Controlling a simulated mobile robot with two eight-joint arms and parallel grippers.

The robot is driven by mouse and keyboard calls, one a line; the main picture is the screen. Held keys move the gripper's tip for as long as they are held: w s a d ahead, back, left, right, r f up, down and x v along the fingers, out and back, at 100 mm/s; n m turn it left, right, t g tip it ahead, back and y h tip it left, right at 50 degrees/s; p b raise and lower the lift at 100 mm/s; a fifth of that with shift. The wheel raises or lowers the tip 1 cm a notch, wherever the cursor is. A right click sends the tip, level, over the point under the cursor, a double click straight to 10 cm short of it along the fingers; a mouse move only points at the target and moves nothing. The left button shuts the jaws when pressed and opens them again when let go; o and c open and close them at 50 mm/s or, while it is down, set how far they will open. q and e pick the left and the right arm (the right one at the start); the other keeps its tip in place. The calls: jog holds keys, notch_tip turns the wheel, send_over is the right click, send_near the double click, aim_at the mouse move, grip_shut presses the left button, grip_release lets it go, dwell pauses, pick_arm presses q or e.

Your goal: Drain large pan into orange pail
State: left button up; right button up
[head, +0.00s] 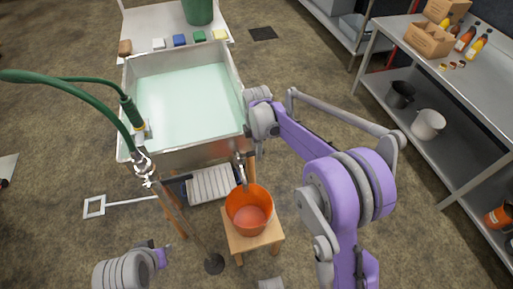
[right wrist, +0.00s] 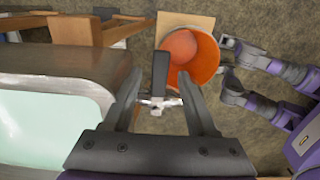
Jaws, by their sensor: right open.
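The large pan (head: 138,72) holds pale green liquid and stands at upper left in the head view. An orange pail (head: 237,205) stands upright on a small wooden stool (head: 240,243), below the pan's near right corner. No stream into it shows. In the right wrist view, a valve with a dark upright handle (right wrist: 160,72) sits at the pan's side, close to the pail (right wrist: 205,50). My right gripper (right wrist: 163,88) is open, its fingers on either side of the handle; contact is unclear. Part of my left arm shows at lower left in the head view; its jaws cannot be made out.
A green hose (head: 95,95) on a metal stand rises at the pan's left. A slatted grey panel (head: 211,184) lies beside the stool. A shelf table (head: 460,80) with bottles and boxes stands at right. A white table (head: 155,22) with small coloured blocks stands behind the pan.

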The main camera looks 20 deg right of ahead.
jog(key=shift+f, duration=0.15)
grip_shut()
dwell(1.4)
